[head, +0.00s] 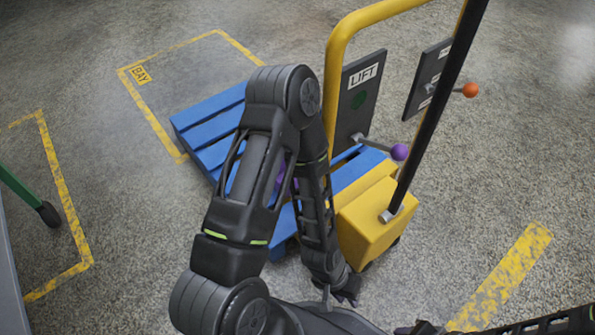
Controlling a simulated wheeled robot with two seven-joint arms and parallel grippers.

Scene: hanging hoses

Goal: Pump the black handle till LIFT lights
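The black handle (434,105) is a long bar that rises, tilted right, from a yellow block (377,222) and leaves the top of the picture. The LIFT panel (361,92) stands left of it. Its round lamp (358,100) is dark green and shows no glow. My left arm bends over the blue pallet, and its gripper (346,292) points down low beside the yellow block, apart from the black handle. Its fingers are too small and dark to judge. My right gripper (421,328) shows only partly at the bottom edge, and its finger state is unclear.
A yellow tube frame (338,62) rises beside the LIFT panel. A purple-knobbed lever (399,152) and an orange-knobbed lever (470,90) stick out near the handle. The blue pallet (205,125) lies behind my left arm. Floor at right is clear around a yellow stripe (500,277).

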